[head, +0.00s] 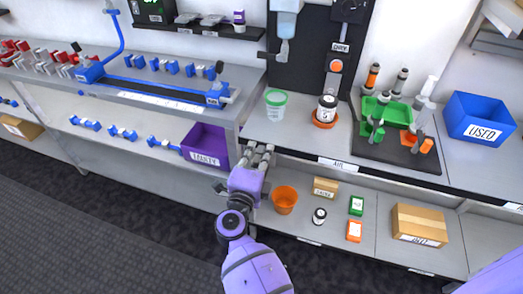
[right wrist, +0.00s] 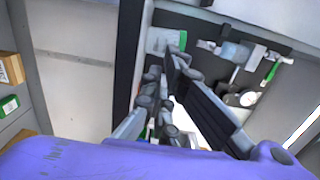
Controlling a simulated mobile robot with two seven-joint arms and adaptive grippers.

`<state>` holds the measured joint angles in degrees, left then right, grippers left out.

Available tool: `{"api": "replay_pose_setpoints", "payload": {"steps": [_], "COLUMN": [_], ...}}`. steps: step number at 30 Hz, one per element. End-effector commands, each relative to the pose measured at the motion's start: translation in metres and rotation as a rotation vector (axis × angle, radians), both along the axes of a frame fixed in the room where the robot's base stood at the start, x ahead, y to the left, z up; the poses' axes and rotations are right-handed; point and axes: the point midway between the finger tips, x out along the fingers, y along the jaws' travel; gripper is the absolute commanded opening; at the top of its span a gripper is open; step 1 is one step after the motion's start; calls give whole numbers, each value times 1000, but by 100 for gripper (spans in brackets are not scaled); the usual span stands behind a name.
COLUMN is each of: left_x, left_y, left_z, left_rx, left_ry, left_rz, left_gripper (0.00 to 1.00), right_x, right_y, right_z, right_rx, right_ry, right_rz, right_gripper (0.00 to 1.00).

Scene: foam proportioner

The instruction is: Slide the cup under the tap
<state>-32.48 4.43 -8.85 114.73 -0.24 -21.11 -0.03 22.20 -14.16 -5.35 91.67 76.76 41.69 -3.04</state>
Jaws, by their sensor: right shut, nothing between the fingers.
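The cup (head: 276,105), pale and translucent with a green rim, stands upright on the grey counter near its left front edge. The tap (head: 284,48) is a clear and white nozzle on the dark panel behind and above the cup. My right gripper (head: 262,150) is shut and empty just in front of the counter edge, below and nearer than the cup, apart from it. In the right wrist view the cup (right wrist: 166,41) shows beyond the fingertips, partly hidden by the fingers. My left gripper is not in view.
A black-lidded jar sits on an orange coaster (head: 325,124) right of the cup. A dark mat with green and orange holders (head: 385,112) and a blue bin (head: 478,118) stand further right. An orange bucket (head: 285,200) is on the lower shelf, beside my right arm.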

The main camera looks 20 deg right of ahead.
Motion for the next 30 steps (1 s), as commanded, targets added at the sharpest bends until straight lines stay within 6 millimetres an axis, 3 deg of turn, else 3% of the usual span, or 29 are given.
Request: {"api": "replay_pose_setpoints", "payload": {"steps": [8,14,17,20,24,30], "left_x": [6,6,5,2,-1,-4], "left_y": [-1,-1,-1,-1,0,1], "left_z": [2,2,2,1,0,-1], "left_rx": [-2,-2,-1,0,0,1], "left_ry": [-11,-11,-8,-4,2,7], "left_rz": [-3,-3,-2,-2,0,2], "left_gripper": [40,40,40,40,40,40], "right_x": [0,4,3,-10,-53,-137], "right_y": [0,9,23,37,49,34], "right_z": [0,12,24,20,-24,-109], "right_rx": [0,-67,-198,-398,-705,-1009], "right_ry": [0,-20,-31,1,151,435], "right_rz": [0,61,165,301,502,720], "right_gripper": [1,28,41,54,72,73]}}
